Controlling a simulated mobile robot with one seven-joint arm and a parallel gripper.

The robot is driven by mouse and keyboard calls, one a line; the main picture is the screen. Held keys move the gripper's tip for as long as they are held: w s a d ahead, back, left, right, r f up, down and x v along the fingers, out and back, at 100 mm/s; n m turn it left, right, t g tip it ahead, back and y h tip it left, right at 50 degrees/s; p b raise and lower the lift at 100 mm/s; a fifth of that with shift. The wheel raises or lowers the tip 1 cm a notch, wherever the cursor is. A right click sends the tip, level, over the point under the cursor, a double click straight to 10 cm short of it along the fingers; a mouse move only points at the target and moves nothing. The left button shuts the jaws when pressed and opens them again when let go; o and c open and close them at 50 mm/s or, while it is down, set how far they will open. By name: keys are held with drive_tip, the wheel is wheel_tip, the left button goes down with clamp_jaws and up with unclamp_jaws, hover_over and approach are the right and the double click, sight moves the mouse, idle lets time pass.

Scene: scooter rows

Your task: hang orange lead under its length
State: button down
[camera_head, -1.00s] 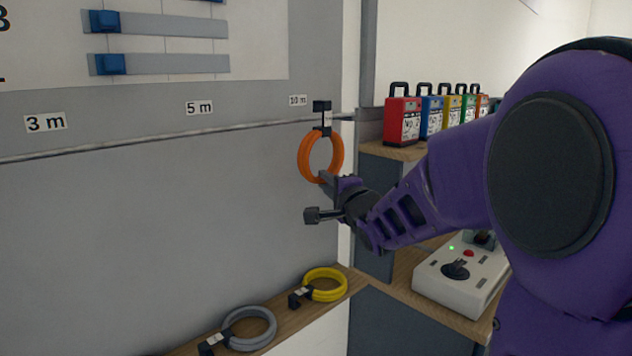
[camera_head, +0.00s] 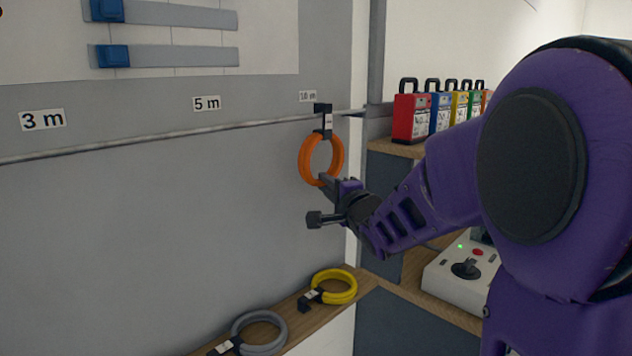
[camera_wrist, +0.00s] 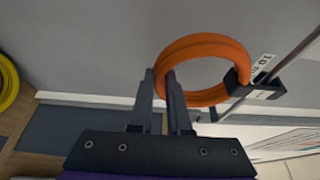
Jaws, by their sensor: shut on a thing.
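The orange lead (camera_head: 304,167) is a coil with a black clip (camera_head: 324,110) at its top, up at the grey rail (camera_head: 150,139) below the 10 m label (camera_head: 308,96). My gripper (camera_head: 324,181) is shut on the lower part of the orange coil. In the wrist view, my gripper's fingers (camera_wrist: 161,78) pinch the side of the orange lead (camera_wrist: 205,45), and the black clip (camera_wrist: 240,82) lies by the rail (camera_wrist: 292,57). I cannot tell whether the clip bears on the rail.
The 3 m label (camera_head: 42,120) and 5 m label (camera_head: 206,103) are above the rail. Yellow (camera_head: 347,291) and grey (camera_head: 282,333) coils lie on a wooden ledge below. Coloured packs, the front one red (camera_head: 411,119), stand on a shelf at right, above a white control box (camera_head: 455,284).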

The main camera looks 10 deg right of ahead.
drive_tip(key=shift+f, duration=0.15)
drive_tip(key=c, duration=0.8)
unclamp_jaws()
drive_tip(key=shift+f, duration=0.1)
